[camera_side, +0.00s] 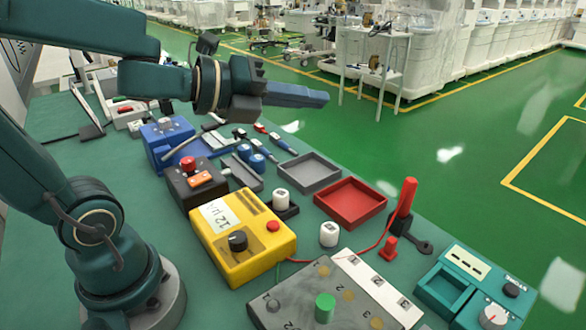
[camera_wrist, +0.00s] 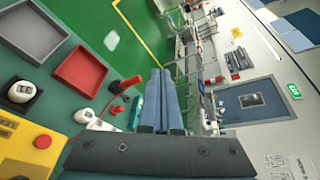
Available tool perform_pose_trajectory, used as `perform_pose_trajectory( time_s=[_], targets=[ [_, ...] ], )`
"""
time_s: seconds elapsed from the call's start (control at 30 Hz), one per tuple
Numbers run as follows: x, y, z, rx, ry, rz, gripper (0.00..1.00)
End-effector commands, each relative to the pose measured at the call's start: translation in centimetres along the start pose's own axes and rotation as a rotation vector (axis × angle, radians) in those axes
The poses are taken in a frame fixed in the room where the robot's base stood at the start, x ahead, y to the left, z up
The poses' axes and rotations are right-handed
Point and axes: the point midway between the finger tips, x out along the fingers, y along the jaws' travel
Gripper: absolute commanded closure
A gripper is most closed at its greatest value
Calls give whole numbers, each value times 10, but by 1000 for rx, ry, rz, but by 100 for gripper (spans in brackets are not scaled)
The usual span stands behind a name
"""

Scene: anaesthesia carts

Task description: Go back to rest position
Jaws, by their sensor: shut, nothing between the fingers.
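My gripper (camera_side: 297,95) is held up above the green worktable (camera_side: 60,150) at the far side in the side view, with its blue fingers pointing to the right, roughly level. In the wrist view the two blue fingers (camera_wrist: 158,100) lie side by side against each other. The gripper is shut and empty, and it touches nothing on the table. My arm reaches in from the left in the side view.
Below stand a yellow box (camera_side: 243,238) with a black knob, a red tray (camera_side: 350,203), a grey tray (camera_side: 308,172), white cylinders (camera_side: 329,234), an upright red handle (camera_side: 403,200) and a grey board (camera_side: 345,300). The air around the gripper looks clear.

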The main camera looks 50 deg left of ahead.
Motion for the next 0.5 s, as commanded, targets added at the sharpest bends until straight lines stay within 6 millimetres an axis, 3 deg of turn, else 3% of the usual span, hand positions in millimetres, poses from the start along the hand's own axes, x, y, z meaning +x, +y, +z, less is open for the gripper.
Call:
perform_pose_trajectory(
  time_s=[0.13, 0.27, 0.37, 0.5],
  targets=[
    [-18, 0, 25, -461, -226, 47, 100],
    [-38, 22, 24, -916, -362, 132, 100],
    [-54, 43, 3, -1280, -436, 239, 100],
    [-79, 66, -45, -1738, -516, 452, 100]
  ],
)
